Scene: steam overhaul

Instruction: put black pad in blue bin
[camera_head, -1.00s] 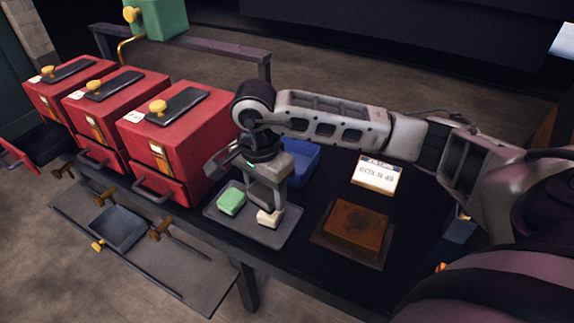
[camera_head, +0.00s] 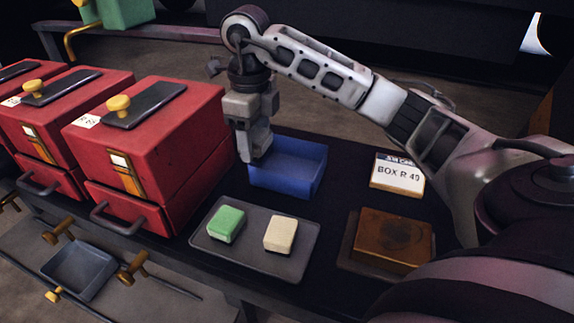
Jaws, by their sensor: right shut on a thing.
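My right gripper (camera_head: 256,157) points down at the left end of the blue bin (camera_head: 308,180), in front of its far left corner. Its jaws are shut on the black pad, which I can hardly make out against the dark fingers and table. I cannot tell whether the pad is inside the bin's rim. The blue bin is an open, shallow box, and the part of its inside that I see looks empty. My left gripper is not in view.
A grey tray (camera_head: 214,248) in front of the bin holds a green pad (camera_head: 226,224) and a cream pad (camera_head: 279,234). Red boxes (camera_head: 150,150) stand close on the left. A sign (camera_head: 398,176) and a brown block (camera_head: 392,241) are on the right.

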